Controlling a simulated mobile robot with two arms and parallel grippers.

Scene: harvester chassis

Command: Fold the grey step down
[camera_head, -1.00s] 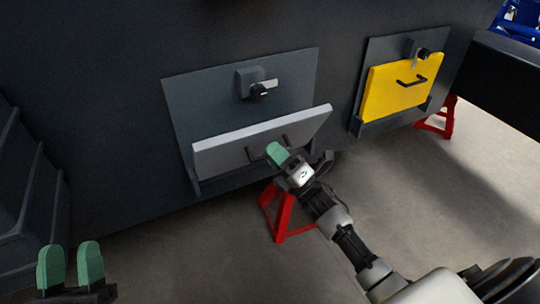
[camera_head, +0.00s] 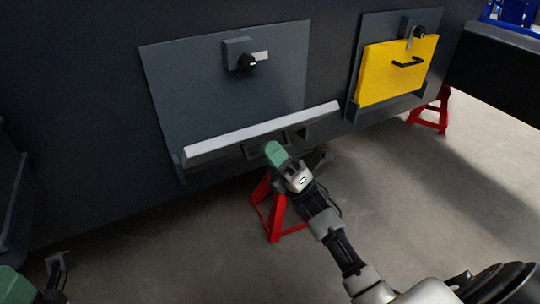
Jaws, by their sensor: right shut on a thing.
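The grey step (camera_head: 262,134) is a flat panel low on the dark chassis side, in front of its dark plate (camera_head: 185,95). It is tilted well out toward me, so I see mostly its light, narrow edge. My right gripper (camera_head: 277,156) is shut on the step's handle, under the outer edge. The handle is mostly hidden by the green fingertip and the step's shadow. Above the step, a latch with a black knob (camera_head: 247,62) and a light tab stands on the plate. My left gripper (camera_head: 14,284) is cut off at the lower left corner, away from the step.
A yellow step (camera_head: 398,70) with a black handle stands upright at the right, under its own latch (camera_head: 418,32). Red stands (camera_head: 274,212) are under the chassis, one close behind my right gripper. The concrete floor (camera_head: 420,190) is clear at the right.

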